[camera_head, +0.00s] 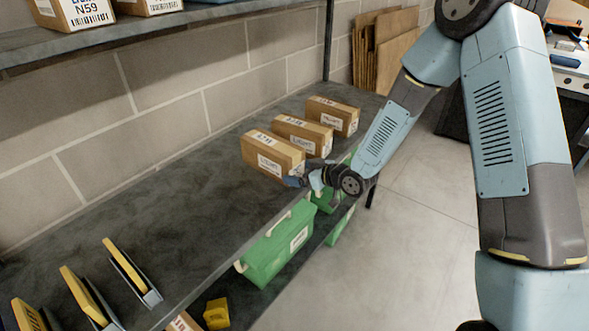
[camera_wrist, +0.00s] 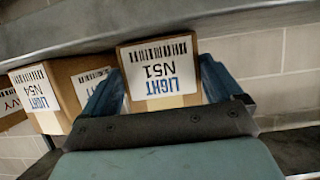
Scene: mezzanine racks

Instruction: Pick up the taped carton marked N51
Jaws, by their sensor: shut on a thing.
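The taped carton marked N51 (camera_wrist: 160,70) is brown with a white label reading LIGHT N51, upside down in the wrist view. In the head view it is the nearest of three cartons on the shelf (camera_head: 272,156). My gripper (camera_wrist: 165,98) is shut on it, with one blue finger on each side of the carton. In the head view my gripper (camera_head: 305,178) is at the carton's front right end. I cannot tell whether the carton is lifted off the shelf.
A carton marked N54 (camera_wrist: 62,92) stands close beside it; in the head view it is the middle carton (camera_head: 302,133). A third carton (camera_head: 333,115) stands behind. Green bins (camera_head: 278,245) are below the shelf edge. Yellow-edged items (camera_head: 85,295) are at near left; the shelf between is clear.

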